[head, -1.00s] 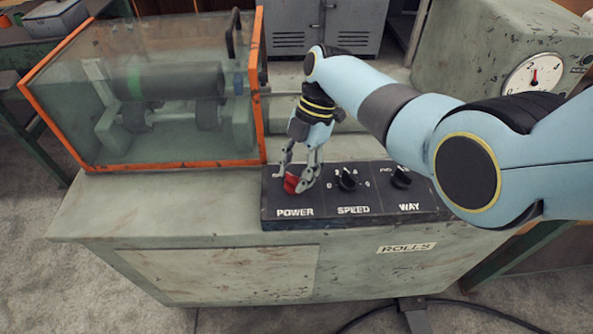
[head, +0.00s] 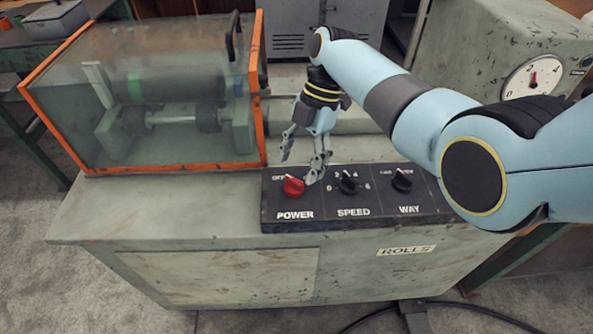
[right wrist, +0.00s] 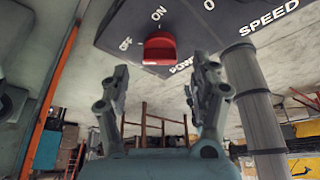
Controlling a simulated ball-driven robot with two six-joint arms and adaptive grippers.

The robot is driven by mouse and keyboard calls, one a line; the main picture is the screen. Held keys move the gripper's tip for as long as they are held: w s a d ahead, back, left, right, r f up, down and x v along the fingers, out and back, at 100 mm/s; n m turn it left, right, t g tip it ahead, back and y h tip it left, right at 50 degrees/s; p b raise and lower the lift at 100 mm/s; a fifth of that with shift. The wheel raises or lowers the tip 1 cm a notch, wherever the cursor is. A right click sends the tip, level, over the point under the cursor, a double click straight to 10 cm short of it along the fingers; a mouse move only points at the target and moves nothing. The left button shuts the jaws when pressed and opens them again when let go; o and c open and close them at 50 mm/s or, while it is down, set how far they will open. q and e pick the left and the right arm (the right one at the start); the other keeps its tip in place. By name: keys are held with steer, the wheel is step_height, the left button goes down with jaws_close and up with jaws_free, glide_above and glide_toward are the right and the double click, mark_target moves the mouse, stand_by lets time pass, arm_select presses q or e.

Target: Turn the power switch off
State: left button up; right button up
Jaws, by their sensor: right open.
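The red power switch (head: 293,187) is a knob on the dark control panel (head: 331,219), above the word POWER. It also shows in the right wrist view (right wrist: 160,48), with OFF to its left and ON above it. I cannot tell for sure which mark it points at. My right gripper (head: 299,169) is open and empty, just above and behind the knob and apart from it. In the right wrist view its two fingers (right wrist: 160,76) stand wide apart, with the knob beyond their tips. My left gripper is not in view.
The black SPEED knob (head: 348,184) and WAY knob (head: 402,180) sit to the right on the same panel. A glass case with an orange frame (head: 170,165) holds rollers at the left. A dial gauge (head: 533,77) is at the right. The cabinet top left of the panel is clear.

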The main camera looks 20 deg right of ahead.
steer(key=v, duration=0.8)
steer(key=shift+d+r, duration=0.15)
steer(key=shift+r, duration=0.15)
